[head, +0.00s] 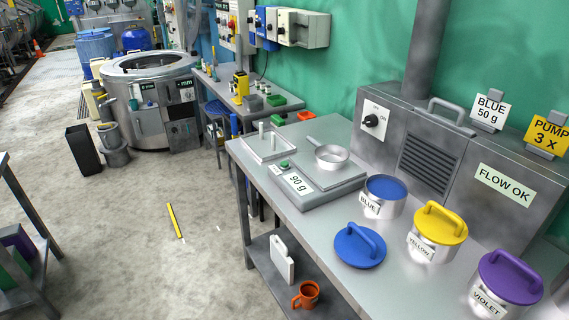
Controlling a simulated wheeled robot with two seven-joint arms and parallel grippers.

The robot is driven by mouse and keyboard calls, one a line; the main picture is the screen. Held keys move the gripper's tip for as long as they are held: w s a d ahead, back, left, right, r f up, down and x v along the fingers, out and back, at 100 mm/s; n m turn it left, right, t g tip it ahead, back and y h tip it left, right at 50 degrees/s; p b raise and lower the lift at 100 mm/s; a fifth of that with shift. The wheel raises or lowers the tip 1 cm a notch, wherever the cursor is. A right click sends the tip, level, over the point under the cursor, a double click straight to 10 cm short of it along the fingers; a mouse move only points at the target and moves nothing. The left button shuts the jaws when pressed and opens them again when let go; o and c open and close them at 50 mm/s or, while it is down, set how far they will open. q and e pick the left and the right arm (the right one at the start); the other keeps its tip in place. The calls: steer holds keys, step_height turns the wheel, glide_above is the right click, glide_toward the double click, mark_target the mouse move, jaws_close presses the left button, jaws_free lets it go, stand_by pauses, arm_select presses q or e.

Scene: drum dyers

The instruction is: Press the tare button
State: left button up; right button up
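A grey scale (322,194) stands on the metal table, with a display (298,183) reading 90 g on its front left side. A small green button (285,163) sits at the scale's left corner, near a small white label too small to read. A round metal pan with a handle (331,163) rests on the scale. Neither of my grippers shows in the head view, and nothing touches the button.
A shallow tray (262,157) stands left of the scale. To its right are the open BLUE tin (384,209), its blue lid (359,252), a yellow-lidded tin (433,252) and a violet-lidded tin (487,304). A grey machine (480,192) stands behind. An orange mug (309,293) is on the lower shelf.

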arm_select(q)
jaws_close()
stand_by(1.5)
